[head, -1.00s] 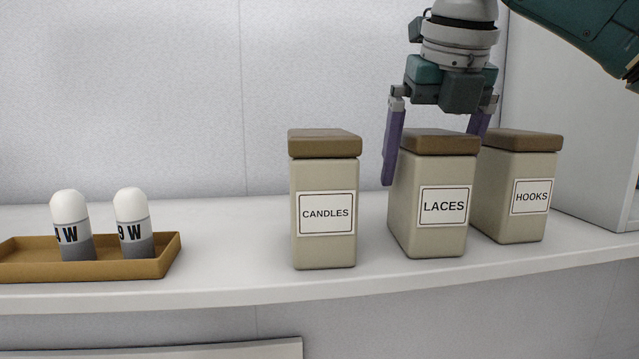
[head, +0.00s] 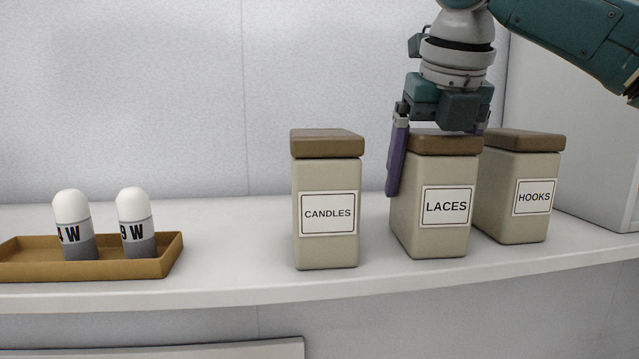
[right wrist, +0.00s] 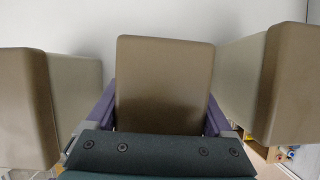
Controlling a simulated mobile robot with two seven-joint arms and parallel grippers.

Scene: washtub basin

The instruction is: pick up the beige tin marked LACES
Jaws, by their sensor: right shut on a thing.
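The beige tin marked LACES (head: 430,222) stands upright on the white shelf, with a brown lid, between the CANDLES and HOOKS tins. My right gripper (head: 436,168) comes down from above and is shut on the LACES tin, a purple finger at each side near the lid. In the right wrist view the brown lid of the LACES tin (right wrist: 165,85) sits between the two fingers. The far finger is mostly hidden behind the tin in the head view. My left gripper is not in view.
The CANDLES tin (head: 327,240) stands to the left with a gap. The HOOKS tin (head: 520,222) stands close on the right. A tan tray (head: 150,268) with two white-and-grey capsule-shaped items (head: 134,215) is at the far left of the shelf (head: 240,285).

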